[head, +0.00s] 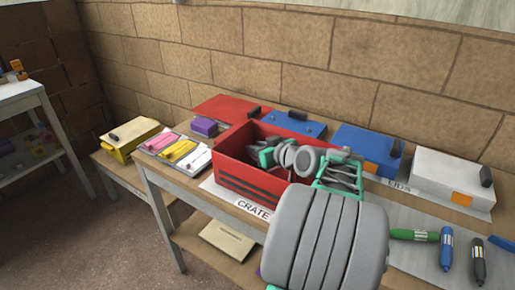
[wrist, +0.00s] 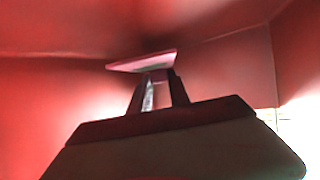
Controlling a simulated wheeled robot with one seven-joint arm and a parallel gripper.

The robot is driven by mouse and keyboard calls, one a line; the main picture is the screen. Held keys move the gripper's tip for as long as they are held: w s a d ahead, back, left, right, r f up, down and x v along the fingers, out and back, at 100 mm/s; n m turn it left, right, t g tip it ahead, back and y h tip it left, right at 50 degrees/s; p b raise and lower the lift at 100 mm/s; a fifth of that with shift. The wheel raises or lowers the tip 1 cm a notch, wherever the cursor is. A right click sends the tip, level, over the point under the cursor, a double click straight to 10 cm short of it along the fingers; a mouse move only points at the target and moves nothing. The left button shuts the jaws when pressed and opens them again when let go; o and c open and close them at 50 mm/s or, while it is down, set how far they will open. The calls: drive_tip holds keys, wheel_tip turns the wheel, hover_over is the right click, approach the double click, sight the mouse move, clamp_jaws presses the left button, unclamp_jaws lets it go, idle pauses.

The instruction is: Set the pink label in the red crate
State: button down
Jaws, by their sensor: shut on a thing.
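The red crate (head: 252,178) stands on the workbench, in the middle of the head view. My arm reaches over its right side and down into it. In the wrist view my gripper (wrist: 158,84) is inside the crate, with its red walls (wrist: 225,62) all around. The gripper is shut on a flat pink label (wrist: 142,62), held at the fingertips. The label looks slightly tilted, and I cannot tell whether it touches the crate. In the head view the crate wall and my arm hide the fingertips and the held label.
A tray left of the crate holds more pink labels (head: 160,140), yellow labels (head: 178,151) and white labels (head: 197,160). A purple block (head: 204,127) lies behind it. Blue case (head: 366,150) and white case (head: 452,180) stand at right. Markers (head: 446,248) lie at the front right.

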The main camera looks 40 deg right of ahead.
drive_tip(key=shift+f, duration=0.35)
drive_tip(key=c, duration=1.2)
unclamp_jaws()
drive_tip(key=shift+c, duration=0.2)
drive_tip(key=shift+s+r+p, duration=0.2)
drive_tip(key=shift+r+p, duration=0.15)
drive_tip(key=shift+r, duration=0.15)
drive_tip(key=shift+s+r+p, duration=0.15)
drive_tip(key=shift+r+p, duration=0.15)
drive_tip(key=shift+r, duration=0.15)
drive_tip(key=v, duration=0.6)
drive_tip(key=shift+s, duration=0.3)
